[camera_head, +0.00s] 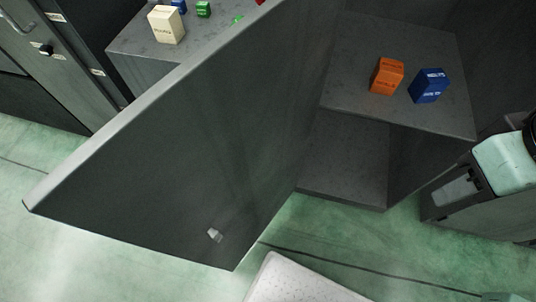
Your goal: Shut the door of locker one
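A large dark grey locker door (185,150) stands wide open across the middle of the head view. A small pale knob (214,235) sits near its lower edge. The door's hinge side meets the open locker (345,185) at the right, whose inside shows. No number can be read on this door or locker, so I cannot tell from markings that it is locker one. My gripper's fingers are not in view.
An orange box (387,76) and a blue box (429,86) rest on the locker's upper shelf (350,98). A cream box (166,24) and a green box (203,9) sit on a grey surface behind the door. Closed dark doors stand at upper left. Green floor (110,255) is clear at lower left.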

